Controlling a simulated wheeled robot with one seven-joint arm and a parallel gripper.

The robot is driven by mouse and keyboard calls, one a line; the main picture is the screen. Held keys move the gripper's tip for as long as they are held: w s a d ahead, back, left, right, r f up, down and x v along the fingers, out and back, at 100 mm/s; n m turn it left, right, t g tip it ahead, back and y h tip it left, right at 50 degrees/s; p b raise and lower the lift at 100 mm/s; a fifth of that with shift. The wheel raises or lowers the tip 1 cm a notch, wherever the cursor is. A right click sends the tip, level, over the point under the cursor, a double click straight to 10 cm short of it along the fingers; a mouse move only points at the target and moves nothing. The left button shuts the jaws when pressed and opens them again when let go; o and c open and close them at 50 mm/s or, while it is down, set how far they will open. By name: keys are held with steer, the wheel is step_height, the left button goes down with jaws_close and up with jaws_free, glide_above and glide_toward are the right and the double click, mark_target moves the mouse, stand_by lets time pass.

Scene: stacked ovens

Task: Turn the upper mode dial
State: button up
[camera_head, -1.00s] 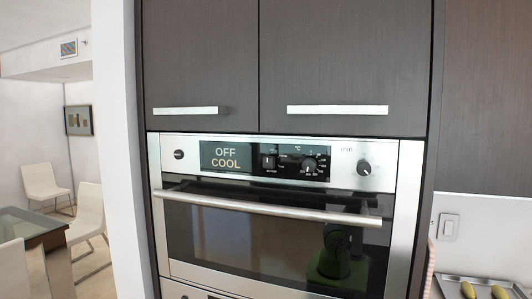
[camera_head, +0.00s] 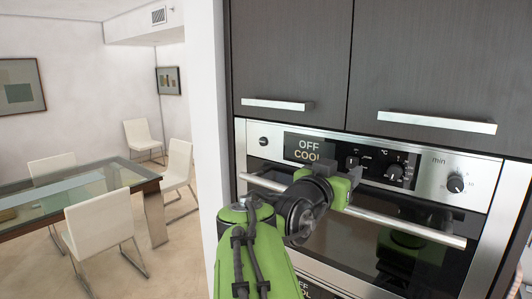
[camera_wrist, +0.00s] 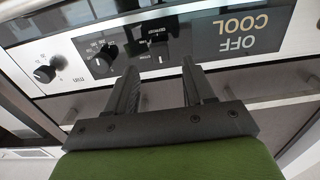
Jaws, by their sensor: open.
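The upper oven's control panel (camera_head: 422,172) has a display reading OFF COOL and several black dials. Two dials sit right of the display: a left one (camera_head: 352,162) and a larger one (camera_head: 395,172). Another dial (camera_head: 456,184) is at the far right, marked min. I cannot tell which is the mode dial. My gripper (camera_wrist: 160,63) is open and empty, its fingers pointing at the panel. In the upside-down wrist view the left middle dial (camera_wrist: 157,46) shows beyond and between the fingertips, and the larger dial (camera_wrist: 105,53) left of them. Contact is not visible.
The oven's long handle bar (camera_head: 400,226) runs below the panel, close to my arm. Cabinets with handles (camera_head: 436,122) are above. A white wall edge (camera_head: 208,130) stands left of the oven. A glass table (camera_head: 85,200) and white chairs are further left.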

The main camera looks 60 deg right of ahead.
mark_target(351, 163)
steer(key=d, duration=0.2)
steer(key=d+p, duration=0.1)
steer(key=d, duration=0.2)
steer(key=shift+s+d+r, duration=0.1)
steer(key=shift+s+d, duration=0.2)
steer(key=shift+d, duration=0.05)
steer(key=shift+a, duration=0.1)
jaws_close()
